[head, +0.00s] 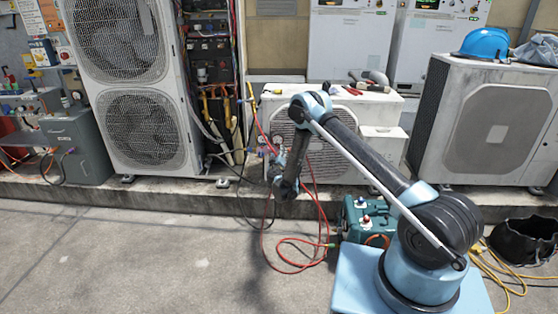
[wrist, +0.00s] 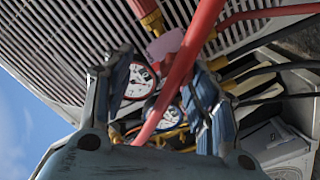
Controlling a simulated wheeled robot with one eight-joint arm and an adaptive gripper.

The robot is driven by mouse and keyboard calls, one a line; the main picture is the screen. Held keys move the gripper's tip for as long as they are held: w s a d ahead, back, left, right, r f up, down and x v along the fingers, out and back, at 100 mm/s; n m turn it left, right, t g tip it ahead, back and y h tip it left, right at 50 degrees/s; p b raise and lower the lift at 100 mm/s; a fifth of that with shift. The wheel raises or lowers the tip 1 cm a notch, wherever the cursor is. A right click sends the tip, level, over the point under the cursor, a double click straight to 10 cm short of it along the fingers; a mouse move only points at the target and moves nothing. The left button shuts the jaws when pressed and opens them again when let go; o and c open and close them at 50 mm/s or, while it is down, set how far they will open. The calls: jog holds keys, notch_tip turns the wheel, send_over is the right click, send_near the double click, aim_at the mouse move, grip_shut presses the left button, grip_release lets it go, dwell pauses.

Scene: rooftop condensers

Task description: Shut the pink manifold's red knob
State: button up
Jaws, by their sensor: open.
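In the wrist view a pink manifold body (wrist: 165,45) shows in front of the condenser's slatted grille, partly covered by a red hose (wrist: 183,65). A red ribbed piece (wrist: 142,7) with a brass collar joins its upper left end; it looks like the red knob and is cut by the top edge. Two round gauges, one red-rimmed (wrist: 140,80) and one blue-rimmed (wrist: 171,117), sit below the body. My gripper (wrist: 160,85) is open, its fingers either side of the gauges and hose. In the head view my gripper (head: 277,168) hangs before the middle condenser; the manifold is mostly hidden there.
The middle condenser (head: 370,105) stands behind, tools on top. A tall twin-fan unit (head: 133,120) stands left, another condenser (head: 490,120) right. A teal pump (head: 365,218) and red hose (head: 300,267) are on the ground. The front left floor is clear.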

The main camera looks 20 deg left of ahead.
notch_tip(320, 180, up, 8)
jog(key=shift+f, duration=0.15)
dwell(0.5)
